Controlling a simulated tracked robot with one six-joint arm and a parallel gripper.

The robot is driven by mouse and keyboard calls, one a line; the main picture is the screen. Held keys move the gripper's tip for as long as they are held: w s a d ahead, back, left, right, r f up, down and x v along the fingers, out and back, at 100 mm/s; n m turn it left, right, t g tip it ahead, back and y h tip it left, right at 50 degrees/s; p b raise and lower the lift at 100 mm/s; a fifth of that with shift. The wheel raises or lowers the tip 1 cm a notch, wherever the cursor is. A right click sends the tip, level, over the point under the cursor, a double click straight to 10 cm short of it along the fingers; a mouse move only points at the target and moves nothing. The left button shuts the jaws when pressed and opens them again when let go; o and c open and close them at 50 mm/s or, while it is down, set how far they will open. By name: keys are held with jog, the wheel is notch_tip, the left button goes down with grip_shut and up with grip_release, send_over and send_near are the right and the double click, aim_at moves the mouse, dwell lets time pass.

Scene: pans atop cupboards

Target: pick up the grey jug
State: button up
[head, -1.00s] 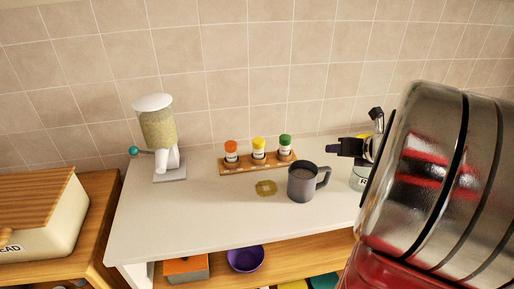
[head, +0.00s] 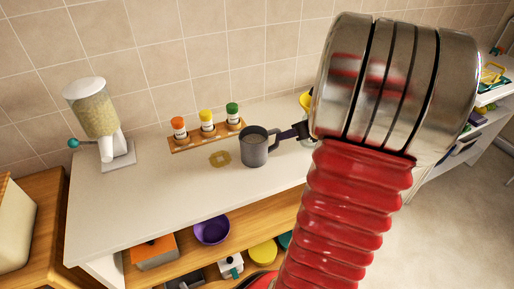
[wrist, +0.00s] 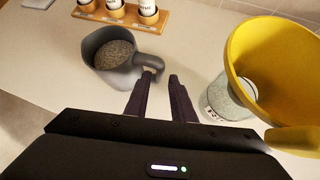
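The grey jug (head: 254,148) stands upright on the white worktop, with its handle on the right side. In the wrist view the jug (wrist: 110,55) is at upper left, filled with something grainy and brownish. My gripper (head: 284,135) is at the handle's right side in the head view. In the wrist view my two dark fingers (wrist: 162,80) are apart, with a narrow gap between them. The left fingertip is close to the handle's outer end. I cannot tell if it touches. Nothing is visibly held.
A yellow funnel (wrist: 270,55) and a glass jar (wrist: 226,100) are close to my gripper's right. A wooden rack (head: 205,138) of colour-capped jars stands behind the jug. A dispenser (head: 97,115) is further left.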

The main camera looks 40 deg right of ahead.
aim_at(271, 147)
jog(key=shift+x, duration=2.35)
jog(key=shift+w, duration=0.1)
jog(key=shift+x, duration=2.7)
jog(key=shift+c, duration=0.6)
grip_shut()
